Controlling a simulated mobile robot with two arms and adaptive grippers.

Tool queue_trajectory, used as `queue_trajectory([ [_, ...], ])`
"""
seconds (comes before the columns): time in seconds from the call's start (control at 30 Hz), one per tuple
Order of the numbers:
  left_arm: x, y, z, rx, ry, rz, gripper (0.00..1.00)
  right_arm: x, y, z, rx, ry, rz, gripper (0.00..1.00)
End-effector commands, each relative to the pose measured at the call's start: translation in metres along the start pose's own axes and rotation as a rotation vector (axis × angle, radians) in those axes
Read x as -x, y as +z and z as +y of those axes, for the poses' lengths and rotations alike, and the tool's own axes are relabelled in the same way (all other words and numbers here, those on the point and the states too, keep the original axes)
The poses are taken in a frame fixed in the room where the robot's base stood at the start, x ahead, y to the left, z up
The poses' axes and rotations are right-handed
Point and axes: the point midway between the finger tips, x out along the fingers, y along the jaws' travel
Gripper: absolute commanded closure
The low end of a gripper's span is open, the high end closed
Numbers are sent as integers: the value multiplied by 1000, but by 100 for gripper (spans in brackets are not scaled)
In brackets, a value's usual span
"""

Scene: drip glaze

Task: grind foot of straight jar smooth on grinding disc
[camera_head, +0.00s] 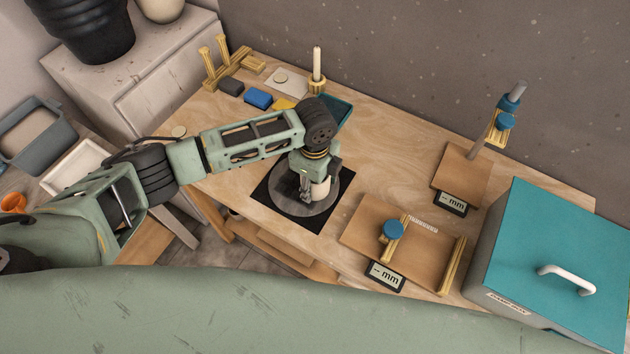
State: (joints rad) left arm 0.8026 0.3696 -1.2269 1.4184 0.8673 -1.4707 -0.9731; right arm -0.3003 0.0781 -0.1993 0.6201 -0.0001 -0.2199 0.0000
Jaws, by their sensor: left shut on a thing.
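The grinding disc (293,205) is a round grey plate on a black square mat on the wooden bench. My left gripper (311,193) points down over the disc's right part and is shut on the straight jar (321,188), a small pale piece partly hidden by the fingers. The jar appears upright at the disc; whether its foot touches the surface cannot be told. My right gripper is not in view.
Right of the disc are a wooden measuring board (365,237) with a display and a height gauge (502,125). A teal-lidded box (560,255) stands at the right. Blue and dark blocks (258,98) and a candle-like post (317,70) sit behind.

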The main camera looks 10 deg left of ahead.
Motion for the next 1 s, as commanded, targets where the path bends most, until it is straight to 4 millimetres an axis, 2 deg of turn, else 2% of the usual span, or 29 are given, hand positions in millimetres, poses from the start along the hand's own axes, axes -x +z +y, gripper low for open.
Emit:
queue_trajectory([
  [1.0,-2,0,1,0,1,0,70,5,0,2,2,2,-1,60],
])
